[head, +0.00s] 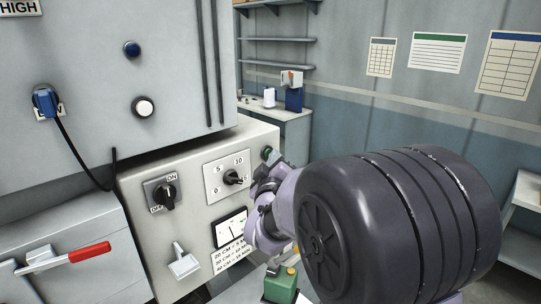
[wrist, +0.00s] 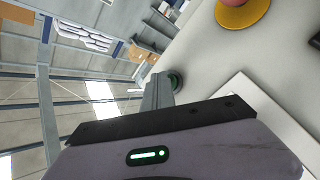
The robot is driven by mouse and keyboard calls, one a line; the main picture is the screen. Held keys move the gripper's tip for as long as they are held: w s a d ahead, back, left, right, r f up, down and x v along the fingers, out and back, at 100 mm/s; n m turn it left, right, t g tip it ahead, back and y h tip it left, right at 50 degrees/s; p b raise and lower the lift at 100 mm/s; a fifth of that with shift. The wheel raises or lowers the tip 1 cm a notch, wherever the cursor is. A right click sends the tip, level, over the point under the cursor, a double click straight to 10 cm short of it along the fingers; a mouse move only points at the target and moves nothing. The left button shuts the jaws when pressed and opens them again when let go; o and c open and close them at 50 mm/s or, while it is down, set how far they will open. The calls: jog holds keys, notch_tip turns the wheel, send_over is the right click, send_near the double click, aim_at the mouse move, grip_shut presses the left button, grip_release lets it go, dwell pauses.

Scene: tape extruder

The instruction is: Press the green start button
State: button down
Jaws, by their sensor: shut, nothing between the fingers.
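The green start button (wrist: 177,82) is a small dark green round button on the pale panel in the wrist view. In the head view a small green button (head: 267,153) shows at the panel's right edge, partly covered by my arm. My gripper (wrist: 157,92) is shut and empty. Its fingertips are right beside the green button and overlap its left side in the wrist view. I cannot tell whether they touch it. In the head view my arm hides the fingertips.
A red button on a yellow disc (wrist: 243,14) is close by on the same panel. The machine front has an ON/OFF knob (head: 165,194), a dial (head: 232,177), a meter (head: 231,229) and a pale lever (head: 183,262). A green box (head: 281,285) sits below my arm.

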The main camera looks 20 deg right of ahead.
jog(key=shift+s+d+b, duration=0.25)
jog(key=shift+s+b, duration=0.3)
jog(key=shift+s, duration=0.3)
jog(key=s, duration=0.1)
jog(key=s+d+b, duration=0.1)
jog(key=s, duration=0.1)
jog(key=s+b, duration=0.1)
jog(key=shift+s+d, duration=0.4)
dwell(0.3)
